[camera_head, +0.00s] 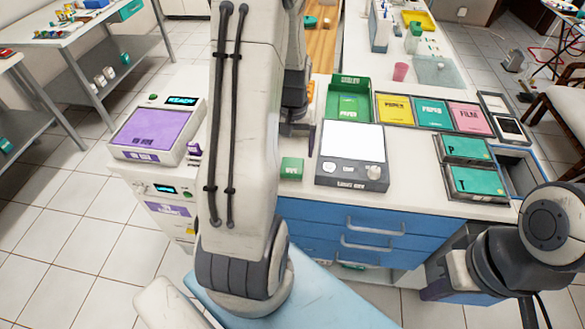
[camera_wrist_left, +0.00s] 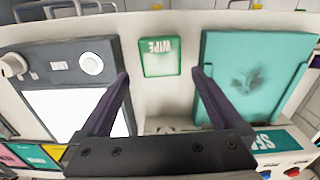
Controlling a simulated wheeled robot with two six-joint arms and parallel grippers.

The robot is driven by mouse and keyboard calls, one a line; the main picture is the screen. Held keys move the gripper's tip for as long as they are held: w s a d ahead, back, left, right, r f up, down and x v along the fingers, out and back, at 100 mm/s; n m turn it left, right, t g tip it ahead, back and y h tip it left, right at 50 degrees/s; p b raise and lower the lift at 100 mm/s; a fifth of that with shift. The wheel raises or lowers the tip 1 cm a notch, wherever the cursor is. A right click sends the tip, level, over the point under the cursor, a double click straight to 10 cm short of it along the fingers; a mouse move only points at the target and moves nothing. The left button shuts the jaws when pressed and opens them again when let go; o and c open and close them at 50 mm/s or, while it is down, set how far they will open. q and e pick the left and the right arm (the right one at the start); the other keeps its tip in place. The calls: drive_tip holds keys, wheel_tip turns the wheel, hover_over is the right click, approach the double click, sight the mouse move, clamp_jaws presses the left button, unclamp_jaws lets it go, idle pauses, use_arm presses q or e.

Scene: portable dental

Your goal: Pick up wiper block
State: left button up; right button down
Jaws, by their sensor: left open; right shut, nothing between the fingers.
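The wiper block is a small green block (camera_head: 291,168) on the white counter, left of the light box in the head view. In the left wrist view the block (camera_wrist_left: 160,57), marked WIPE, lies flat just beyond the gap between the fingertips. My left gripper (camera_wrist_left: 161,74) is open and empty, with one purple finger on each side of that gap. In the head view my left gripper (camera_head: 297,130) is partly hidden behind my arm, behind the block. My right gripper (camera_head: 440,288) is low at the right, shut and empty, away from the block.
The light box (camera_head: 347,174) stands close beside the block; a teal panel (camera_wrist_left: 253,72) is on its other side in the wrist view. A green bin (camera_head: 348,104), coloured trays (camera_head: 433,113) and teal P and T boxes (camera_head: 467,149) are further right. Blue drawers (camera_head: 370,222) are below.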

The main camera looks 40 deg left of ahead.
sight(292, 165)
use_arm(q)
drive_tip(key=f, duration=0.3)
drive_tip(key=f+p, duration=0.1)
drive_tip(key=shift+s+d+f, duration=0.1)
drive_tip(key=shift+s+f, duration=0.1)
drive_tip(key=shift+s, duration=0.2)
drive_tip(key=shift+w+f, duration=0.1)
drive_tip(key=shift+f, duration=0.35)
drive_tip(key=c, duration=1.3)
drive_tip(key=shift+o, duration=0.2)
drive_tip(key=shift+r, duration=0.1)
